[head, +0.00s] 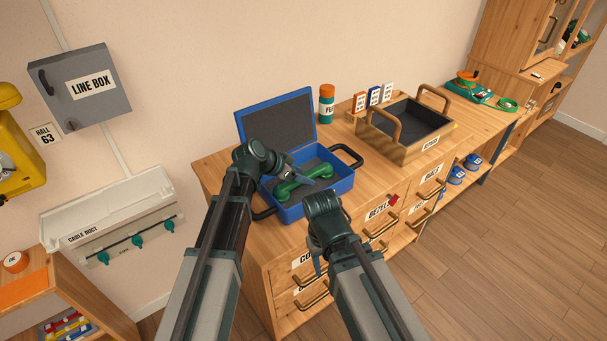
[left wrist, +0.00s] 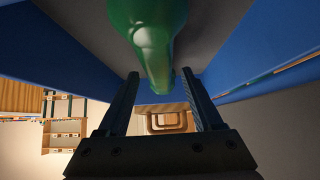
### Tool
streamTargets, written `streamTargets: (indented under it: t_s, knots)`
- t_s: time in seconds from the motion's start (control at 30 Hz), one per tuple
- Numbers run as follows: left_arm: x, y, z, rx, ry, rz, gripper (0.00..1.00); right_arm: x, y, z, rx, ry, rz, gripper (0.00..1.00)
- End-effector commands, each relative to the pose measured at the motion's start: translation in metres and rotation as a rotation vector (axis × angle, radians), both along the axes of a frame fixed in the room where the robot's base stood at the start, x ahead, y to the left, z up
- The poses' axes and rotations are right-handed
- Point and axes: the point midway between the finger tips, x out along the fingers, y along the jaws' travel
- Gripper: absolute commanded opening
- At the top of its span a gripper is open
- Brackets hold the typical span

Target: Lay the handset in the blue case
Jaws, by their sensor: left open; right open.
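The blue case (head: 326,193) stands open on the wooden workbench, its grey-lined lid (head: 277,119) raised at the back. The green handset (head: 303,182) lies inside the case, over the grey lining. My left gripper (head: 291,181) is at the handset inside the case, partly hidden by its own wrist. In the left wrist view the handset (left wrist: 158,38) runs between and beyond the open fingers (left wrist: 160,78), with a gap on each side. Blue case walls (left wrist: 262,50) show on both sides. My right gripper (head: 317,265) is open and empty in front of the bench, pointing down.
A wooden tray (head: 428,150) with two handles stands right of the case. An orange and teal bottle (head: 326,104) and small labelled boxes (head: 373,97) stand behind. A green phone (head: 469,88) is at the far right. Drawer handles (head: 383,250) stick out in front.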

Motion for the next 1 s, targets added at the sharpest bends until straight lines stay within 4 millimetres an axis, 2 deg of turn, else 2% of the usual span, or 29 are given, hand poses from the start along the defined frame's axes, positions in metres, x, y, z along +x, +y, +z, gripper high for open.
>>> streamTargets:
  t_s: [0.03, 0.1, 0.4, 0.63, 1.0]
  knots:
    - [-0.006, 0.007, 0.014, 0.0, 0.0, 0.003, 0.67, 0.0, 0.0, 0.014, 0.0, 0.0, 0.0, 0.5]
    - [-0.012, 0.015, 0.025, 0.0, 0.0, 0.004, 0.67, 0.0, 0.0, 0.025, 0.0, 0.0, 0.0, 0.5]
    - [-0.035, 0.047, 0.064, -0.001, -0.001, 0.003, 0.67, 0.0, 0.0, 0.064, 0.0, 0.0, 0.0, 0.5]
    - [-0.044, 0.06, 0.076, 0.0, 0.0, 0.001, 0.67, 0.0, 0.0, 0.076, 0.0, 0.0, 0.0, 0.5]
    - [-0.045, 0.062, 0.077, 0.0, 0.0, 0.0, 0.67, 0.0, 0.0, 0.077, 0.0, 0.0, 0.0, 0.5]
